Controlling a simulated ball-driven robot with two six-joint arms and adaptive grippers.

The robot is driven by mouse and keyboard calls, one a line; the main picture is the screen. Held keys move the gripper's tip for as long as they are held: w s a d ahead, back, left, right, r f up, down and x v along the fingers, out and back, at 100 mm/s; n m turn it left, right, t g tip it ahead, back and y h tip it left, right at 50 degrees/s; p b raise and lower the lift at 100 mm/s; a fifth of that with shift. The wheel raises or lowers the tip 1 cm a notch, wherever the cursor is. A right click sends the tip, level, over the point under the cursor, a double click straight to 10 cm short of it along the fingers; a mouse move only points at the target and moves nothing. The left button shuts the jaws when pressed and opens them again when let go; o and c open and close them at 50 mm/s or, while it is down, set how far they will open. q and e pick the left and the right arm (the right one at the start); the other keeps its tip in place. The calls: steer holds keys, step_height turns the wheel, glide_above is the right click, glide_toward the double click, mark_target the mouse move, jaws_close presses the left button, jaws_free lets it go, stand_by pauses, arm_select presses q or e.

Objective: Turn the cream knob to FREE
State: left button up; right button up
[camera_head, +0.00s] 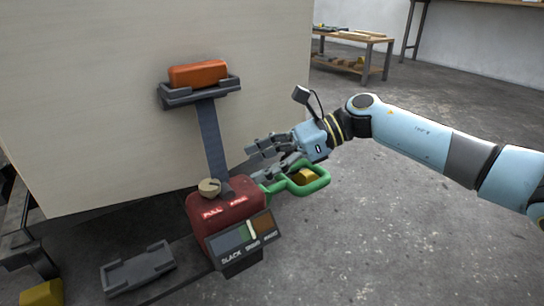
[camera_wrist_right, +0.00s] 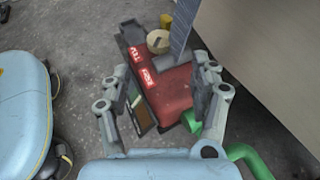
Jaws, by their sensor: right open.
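The cream knob (camera_head: 209,187) sits on top of a red box (camera_head: 225,208) low in the head view. The box carries two lit labels, PULL on the left and FREE on the right. In the right wrist view the knob (camera_wrist_right: 158,41) shows a dark mark on its top; I cannot tell for sure which label it points to. My right gripper (camera_head: 256,164) is open and empty, above and to the right of the knob, apart from it. In the wrist view its fingers (camera_wrist_right: 158,88) stand wide with the red box between and beyond them. My left gripper is not in view.
A green handle (camera_head: 318,184) juts right of the box. A gauge panel (camera_head: 243,238) faces front. An empty dark tray (camera_head: 138,270) lies left.

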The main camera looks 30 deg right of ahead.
steer(key=v, duration=0.2)
steer(key=shift+s+d+r, duration=0.15)
steer(key=shift+d, duration=0.2)
